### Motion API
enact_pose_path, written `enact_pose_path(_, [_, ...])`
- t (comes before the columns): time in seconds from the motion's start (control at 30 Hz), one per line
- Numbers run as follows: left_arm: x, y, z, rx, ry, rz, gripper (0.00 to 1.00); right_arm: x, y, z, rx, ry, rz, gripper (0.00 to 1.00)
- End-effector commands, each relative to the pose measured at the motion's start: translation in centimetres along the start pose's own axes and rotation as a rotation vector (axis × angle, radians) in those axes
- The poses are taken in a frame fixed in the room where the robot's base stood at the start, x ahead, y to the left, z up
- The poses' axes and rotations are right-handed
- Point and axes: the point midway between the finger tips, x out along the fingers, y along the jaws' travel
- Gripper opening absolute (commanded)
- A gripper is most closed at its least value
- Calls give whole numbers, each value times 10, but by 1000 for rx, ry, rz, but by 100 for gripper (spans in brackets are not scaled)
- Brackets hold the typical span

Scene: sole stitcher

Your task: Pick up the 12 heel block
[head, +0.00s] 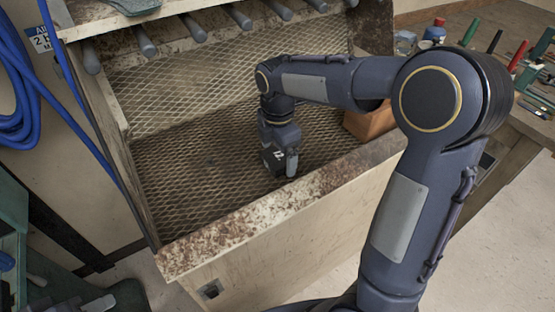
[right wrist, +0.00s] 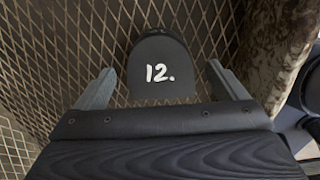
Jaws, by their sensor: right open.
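The 12 heel block (right wrist: 160,66) is a dark, rounded piece with a white "12." on its face. In the right wrist view it lies on the metal mesh, between and a little beyond the two fingers. My right gripper (head: 280,162) reaches down into the mesh-floored bin (head: 225,225) in the head view. Its fingers are open and stand apart on either side of the block, with gaps showing on both sides. In the head view the arm and gripper largely hide the block. My left gripper is not in view.
A brown block (head: 370,122) sits in the bin's right corner, beside my arm. The bin's worn front rim and side walls surround the mesh. A row of grey rods (head: 191,25) hangs along the back. A bench with tools (head: 520,60) is at the right.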

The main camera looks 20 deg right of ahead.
Motion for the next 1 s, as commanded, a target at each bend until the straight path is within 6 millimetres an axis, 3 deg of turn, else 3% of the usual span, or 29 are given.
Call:
enact_pose_path(0.1, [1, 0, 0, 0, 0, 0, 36, 10, 0, 0, 0, 1, -1, 92])
enact_pose_path(0.33, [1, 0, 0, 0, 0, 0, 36, 11, 0, 0, 1, 1, 0, 92])
enact_pose_path(0.73, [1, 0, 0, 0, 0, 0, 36, 11, 0, 0, 1, 1, 1, 41])
enact_pose_path(1.0, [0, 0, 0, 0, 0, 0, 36, 9, 0, 0, 1, 1, 2, 40])
